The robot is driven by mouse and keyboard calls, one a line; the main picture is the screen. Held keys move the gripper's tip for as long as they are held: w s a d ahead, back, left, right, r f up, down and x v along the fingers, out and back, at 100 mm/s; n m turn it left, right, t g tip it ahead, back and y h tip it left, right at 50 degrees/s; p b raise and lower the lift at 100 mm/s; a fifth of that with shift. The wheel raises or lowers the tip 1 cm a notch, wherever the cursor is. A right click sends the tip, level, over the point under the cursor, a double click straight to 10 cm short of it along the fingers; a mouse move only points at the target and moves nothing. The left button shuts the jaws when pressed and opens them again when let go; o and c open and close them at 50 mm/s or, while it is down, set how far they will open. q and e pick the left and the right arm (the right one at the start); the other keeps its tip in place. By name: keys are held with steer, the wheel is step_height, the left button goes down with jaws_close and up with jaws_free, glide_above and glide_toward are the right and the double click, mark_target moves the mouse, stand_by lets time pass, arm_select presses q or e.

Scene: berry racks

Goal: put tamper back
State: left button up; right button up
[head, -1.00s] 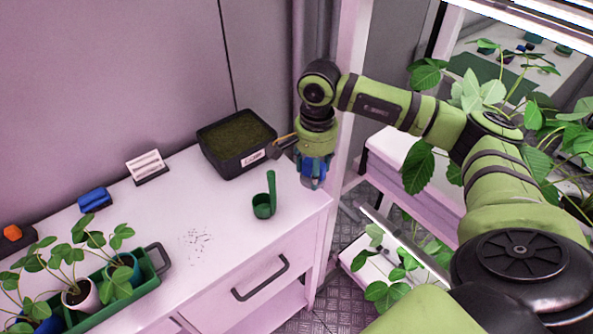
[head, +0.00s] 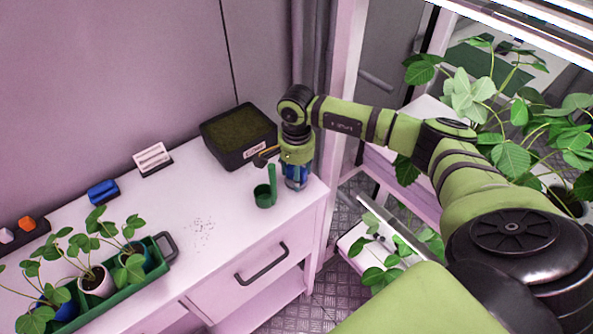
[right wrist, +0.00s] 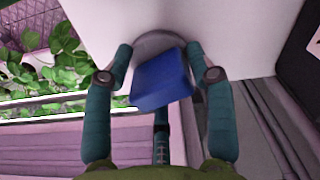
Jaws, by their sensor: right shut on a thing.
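My right gripper (head: 296,180) points down at the right end of the white bench, close to the right of the green scoop. In the right wrist view its teal fingers (right wrist: 160,58) stand on both sides of a blue block, which I take to be the tamper (right wrist: 162,80). A grey round shape (right wrist: 160,43) shows beyond the block; I cannot tell whether it is the tamper's base or a spot on the bench. In the head view the tamper is mostly hidden by the fingers. My left gripper is not in view.
The green scoop (head: 263,198) and a soil tray (head: 240,160) stand close to my right gripper. A blue block (head: 103,192), a white card stand (head: 152,160) and a green plant tray (head: 158,262) are farther left. The bench's right edge is near.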

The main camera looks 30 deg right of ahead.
steer(key=o, duration=1)
steer(key=shift+f, duration=0.1)
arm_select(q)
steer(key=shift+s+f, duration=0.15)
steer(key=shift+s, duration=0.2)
arm_select(e)
step_height(320, 180, up, 11)
steer(key=b, duration=0.4)
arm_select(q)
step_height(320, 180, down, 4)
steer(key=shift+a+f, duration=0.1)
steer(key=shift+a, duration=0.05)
arm_select(e)
steer(key=shift+r, duration=0.7)
steer(key=shift+s+f, duration=0.1)
